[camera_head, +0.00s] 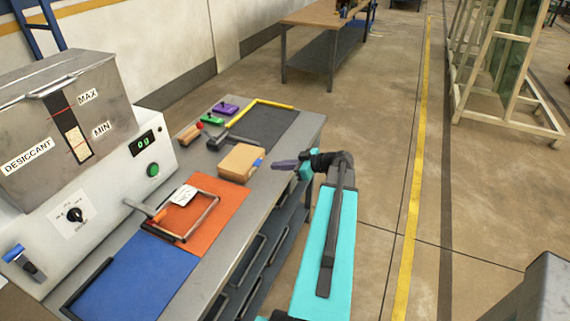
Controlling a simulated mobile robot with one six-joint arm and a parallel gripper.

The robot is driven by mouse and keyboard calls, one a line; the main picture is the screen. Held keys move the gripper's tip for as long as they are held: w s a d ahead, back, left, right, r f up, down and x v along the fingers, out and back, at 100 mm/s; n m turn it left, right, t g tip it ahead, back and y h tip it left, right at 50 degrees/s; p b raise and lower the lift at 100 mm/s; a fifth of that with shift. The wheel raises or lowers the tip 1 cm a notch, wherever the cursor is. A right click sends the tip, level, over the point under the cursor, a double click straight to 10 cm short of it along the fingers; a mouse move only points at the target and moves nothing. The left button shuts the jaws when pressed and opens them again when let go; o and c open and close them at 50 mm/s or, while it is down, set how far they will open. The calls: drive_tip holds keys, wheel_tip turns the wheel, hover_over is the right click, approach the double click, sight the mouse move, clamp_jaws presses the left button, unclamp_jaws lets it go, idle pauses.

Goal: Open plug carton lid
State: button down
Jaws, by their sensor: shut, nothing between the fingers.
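A small tan carton (238,162) sits on the grey workbench, near its right-hand edge. It looks closed, with a blue patch (258,162) at its right end. My gripper (274,165) is to the right of the carton, over the bench's edge. Its purple fingers are together and hold nothing. A small gap seems to show between the fingertips and the blue patch; I cannot tell the depth exactly.
The grey bench (218,258) also bears an orange mat (232,188) with a wire frame, a blue mat (140,275) and a dark mat (270,122). Green (212,119) and purple (226,109) items lie behind. The desiccant machine (75,150) stands left.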

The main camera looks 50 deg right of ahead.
sight(264, 174)
drive_tip(key=shift+p+x, duration=0.55)
drive_tip(key=shift+x, duration=1.25)
drive_tip(key=shift+b+x, duration=1.65)
drive_tip(key=shift+x, duration=0.1)
drive_tip(key=shift+s+r+b, duration=0.2)
drive_tip(key=shift+r+b, duration=0.3)
drive_tip(key=shift+r, duration=0.1)
idle(0.5)
drive_tip(key=shift+r, duration=0.15)
drive_tip(key=shift+w+r, duration=0.2)
drive_tip(key=shift+r, duration=0.9)
drive_tip(key=shift+w+r, duration=0.2)
drive_tip(key=shift+r, duration=0.85)
drive_tip(key=shift+w+a+r, duration=0.1)
